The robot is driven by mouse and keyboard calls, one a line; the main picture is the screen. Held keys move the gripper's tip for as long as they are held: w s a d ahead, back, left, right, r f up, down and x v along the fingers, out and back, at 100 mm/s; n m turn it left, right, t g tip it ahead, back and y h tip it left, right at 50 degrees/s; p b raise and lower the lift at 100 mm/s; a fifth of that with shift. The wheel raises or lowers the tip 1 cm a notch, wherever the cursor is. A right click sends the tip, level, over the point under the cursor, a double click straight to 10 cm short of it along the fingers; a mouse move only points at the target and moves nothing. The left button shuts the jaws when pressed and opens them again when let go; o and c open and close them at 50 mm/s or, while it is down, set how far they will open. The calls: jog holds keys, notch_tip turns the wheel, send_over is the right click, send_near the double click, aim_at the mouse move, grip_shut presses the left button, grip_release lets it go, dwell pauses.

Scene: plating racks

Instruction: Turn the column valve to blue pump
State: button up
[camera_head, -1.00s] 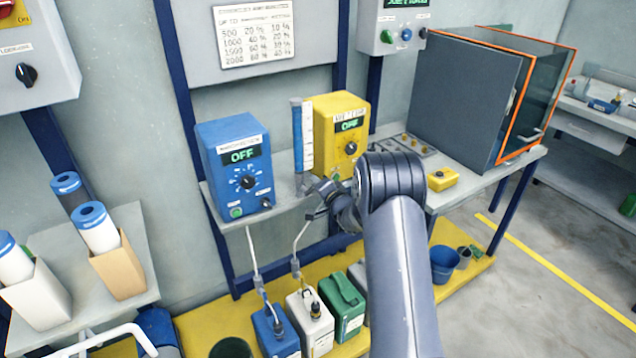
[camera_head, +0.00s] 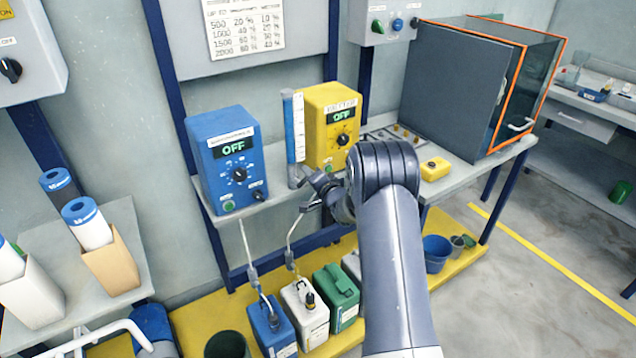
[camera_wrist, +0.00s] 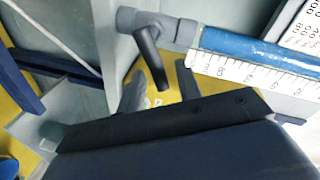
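The column (camera_head: 294,128), a clear tube with blue inside and a white scale, stands between the blue pump (camera_head: 226,160) and the yellow pump (camera_head: 331,122). Both pump displays read OFF. In the wrist view the column (camera_wrist: 250,52) runs to the right from a grey valve body (camera_wrist: 161,27). A dark valve handle (camera_wrist: 149,57) sticks out from that body. My gripper (camera_head: 312,196) is close to the column's foot. In the wrist view my gripper (camera_wrist: 160,88) is open, its fingertips apart on either side of the handle's tip. I cannot tell whether they touch it.
Tubes drop from the bench to a blue canister (camera_head: 270,325) and a white canister (camera_head: 305,312); a green canister (camera_head: 336,297) stands beside them. A dark cabinet (camera_head: 455,85) and a small yellow box (camera_head: 434,168) are on the right of the bench. Open floor lies at right.

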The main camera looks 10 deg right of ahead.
jog(key=b+v, duration=0.1)
jog(key=v, duration=0.9)
jog(key=shift+s, duration=0.2)
jog(key=p+x, duration=0.1)
jog(key=x, duration=0.9)
jog(key=shift+w, duration=0.4)
